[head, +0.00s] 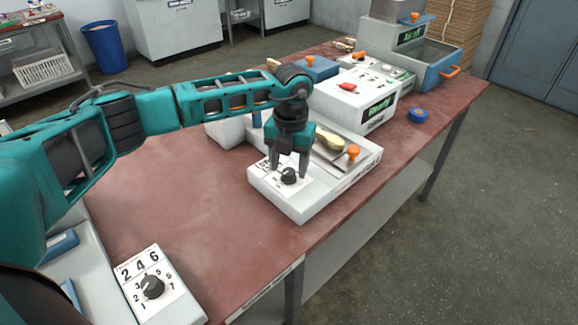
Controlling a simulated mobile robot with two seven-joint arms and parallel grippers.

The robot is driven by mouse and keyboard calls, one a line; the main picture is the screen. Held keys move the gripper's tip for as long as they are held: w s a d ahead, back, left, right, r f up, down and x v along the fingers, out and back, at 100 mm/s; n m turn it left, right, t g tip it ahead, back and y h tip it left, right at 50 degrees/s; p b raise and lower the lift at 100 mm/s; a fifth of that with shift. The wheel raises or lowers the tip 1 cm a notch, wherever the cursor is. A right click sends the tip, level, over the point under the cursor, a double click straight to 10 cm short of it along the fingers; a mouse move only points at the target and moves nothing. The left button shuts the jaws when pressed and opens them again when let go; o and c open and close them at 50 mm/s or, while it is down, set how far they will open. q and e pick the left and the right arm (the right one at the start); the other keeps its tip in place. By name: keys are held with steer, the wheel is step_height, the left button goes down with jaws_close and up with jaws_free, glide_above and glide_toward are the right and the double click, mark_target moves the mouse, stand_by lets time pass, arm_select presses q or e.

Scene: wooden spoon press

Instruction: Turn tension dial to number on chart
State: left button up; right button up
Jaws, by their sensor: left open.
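A black dial knob (289,176) sits on the front end of a white machine (310,212) in the middle of the table. My left gripper (288,171) points down over this knob, open, with one finger on each side of it. I cannot tell whether the fingers touch the knob. The panel markings around it are mostly hidden by the gripper. A second black dial (152,287) sits at the lower left, on a white panel marked 1 to 7. My right gripper is not in view.
The same white machine carries an orange knob (353,152) and a pale wooden piece (329,138). Behind it stands a white unit with a green display reading Ready (377,109). A blue round object (418,115) lies near the table's right edge. The reddish tabletop (185,190) is clear at left.

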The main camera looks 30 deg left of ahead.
arm_select(q)
steer(key=shift+f, duration=0.65)
steer(key=c, duration=1)
steer(key=shift+c, duration=0.2)
steer(key=shift+m, duration=0.3)
steer(key=m+b, duration=0.1)
steer(key=m, duration=0.3)
steer(key=shift+m+b, duration=0.75)
steer(key=shift+m, duration=1.25)
